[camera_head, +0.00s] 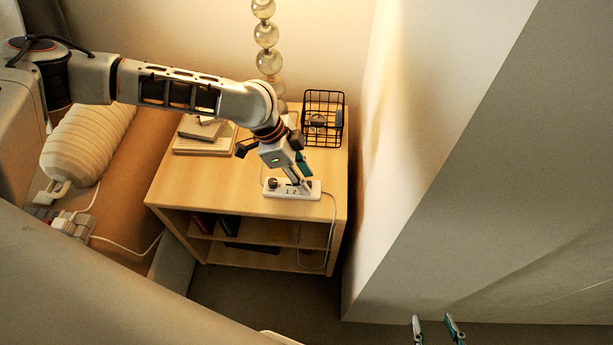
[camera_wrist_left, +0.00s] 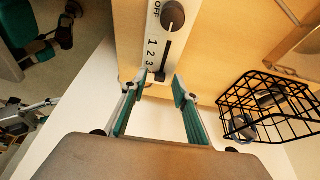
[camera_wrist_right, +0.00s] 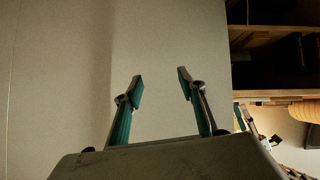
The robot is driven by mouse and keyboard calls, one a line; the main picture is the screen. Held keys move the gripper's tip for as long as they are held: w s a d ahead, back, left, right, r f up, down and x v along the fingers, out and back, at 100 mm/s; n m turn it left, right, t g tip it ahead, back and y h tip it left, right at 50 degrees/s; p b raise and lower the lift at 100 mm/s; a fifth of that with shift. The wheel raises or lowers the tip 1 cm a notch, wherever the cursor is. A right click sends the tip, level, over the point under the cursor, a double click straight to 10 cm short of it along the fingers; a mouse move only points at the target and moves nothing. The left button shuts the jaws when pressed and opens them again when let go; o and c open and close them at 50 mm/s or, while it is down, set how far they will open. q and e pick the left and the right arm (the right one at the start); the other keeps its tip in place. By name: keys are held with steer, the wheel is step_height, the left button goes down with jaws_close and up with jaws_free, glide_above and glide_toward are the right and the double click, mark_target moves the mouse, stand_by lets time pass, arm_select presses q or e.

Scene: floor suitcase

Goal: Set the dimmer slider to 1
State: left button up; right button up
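The white dimmer box (camera_head: 312,194) lies on the wooden cabinet top. In the left wrist view the dimmer box (camera_wrist_left: 132,30) shows a round dark knob by "OFF" and the marks 1, 2 and 3. A dark slot runs beside the marks. The dark slider (camera_wrist_left: 160,76) appears at the slot's end near 3. My left gripper (camera_wrist_left: 161,86) is open, with one fingertip on each side of the slider; contact is unclear. In the head view my left gripper (camera_head: 300,178) is low over the box. My right gripper (camera_wrist_right: 160,86) is open and empty, away from the cabinet.
A black wire basket (camera_head: 323,118) stands at the cabinet's back right, with books (camera_head: 205,136) at the back left. A lamp with glass balls (camera_head: 266,35) rises behind my left arm. A white cord leaves the box's right end. A wall stands close on the right.

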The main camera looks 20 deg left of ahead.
mark_target(287, 184)
arm_select(q)
steer(key=shift+d+f, duration=0.1)
steer(key=shift+f, duration=0.1)
jaws_close()
steer(key=shift+a+r, duration=0.1)
steer(key=shift+a, duration=0.2)
steer(key=shift+s+a+r+p, duration=0.1)
steer(key=shift+s+a+p, duration=0.05)
steer(key=shift+a+p, duration=0.35)
steer(key=shift+s+a+r+p, duration=0.15)
steer(key=shift+a+p, duration=0.2)
steer(key=shift+a, duration=0.25)
steer(key=shift+s+a+f+p, duration=0.1)
steer(key=shift+s+a+p, duration=0.1)
steer(key=shift+a, duration=0.35)
steer(key=shift+s+a+f+p, duration=0.1)
steer(key=shift+s+a+p, duration=0.1)
steer(key=shift+a, duration=0.3)
steer(key=shift+a+f, duration=0.15)
steer(key=shift+a, duration=0.2)
arm_select(e)
steer(key=shift+s+d, duration=0.3)
steer(key=shift+d, duration=0.15)
arm_select(q)
steer(key=shift+f, duration=0.1)
